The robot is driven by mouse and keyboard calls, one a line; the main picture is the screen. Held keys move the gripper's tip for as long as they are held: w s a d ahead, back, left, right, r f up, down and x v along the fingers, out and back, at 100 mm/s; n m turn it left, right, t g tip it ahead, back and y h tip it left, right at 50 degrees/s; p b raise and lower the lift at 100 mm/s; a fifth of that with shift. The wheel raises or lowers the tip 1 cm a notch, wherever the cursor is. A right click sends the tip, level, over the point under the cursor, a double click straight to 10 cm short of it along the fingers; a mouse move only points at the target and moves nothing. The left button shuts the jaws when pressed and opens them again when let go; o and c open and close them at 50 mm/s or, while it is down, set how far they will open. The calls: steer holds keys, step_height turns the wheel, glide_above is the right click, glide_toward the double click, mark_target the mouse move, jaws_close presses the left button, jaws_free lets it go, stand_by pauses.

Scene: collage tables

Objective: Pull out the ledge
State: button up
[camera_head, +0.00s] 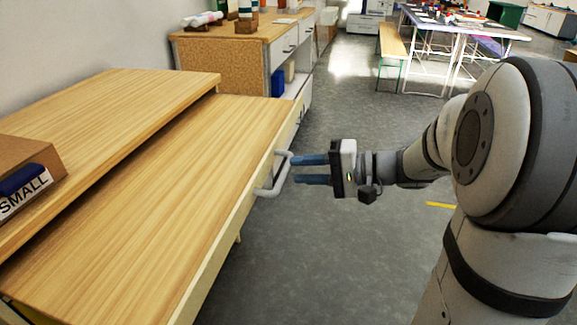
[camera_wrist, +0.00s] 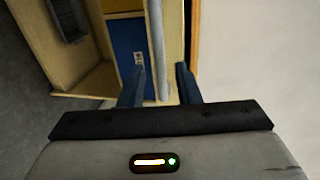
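The ledge (camera_head: 150,200) is a light wooden board sticking out from under the higher wooden top. A white bar handle (camera_head: 270,187) is fixed on its front edge. My gripper (camera_head: 293,170) is level with the handle, its blue fingers pointing left and their tips at the bar. In the wrist view the two fingers of my gripper (camera_wrist: 160,75) are apart, with the pale handle bar (camera_wrist: 161,45) showing in the gap between them. Clear space shows on both sides of the bar; I cannot tell how deep it sits between the fingers.
A cardboard box (camera_head: 35,170) marked SMALL stands on the higher top (camera_head: 120,90). A wooden cabinet (camera_head: 215,65) with drawers stands behind. Grey floor (camera_head: 330,250) is open in front of the ledge. A bench (camera_head: 393,42) and a white table are at the back.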

steer(key=shift+v, duration=1.55)
steer(key=s+a+r+n+g+h+p, duration=0.25)
steer(key=s+r+g+h+p, duration=0.35)
steer(key=s+r+p, duration=0.7)
steer(key=s+d+r+n+t+h+p, duration=0.1)
steer(key=d+r+h+p, duration=0.5)
steer(key=p, duration=1)
steer(key=s+r+t+h, duration=0.1)
steer(key=t+h, duration=0.1)
steer(key=shift+s+r+h, duration=0.25)
steer(key=shift+r+h, duration=0.05)
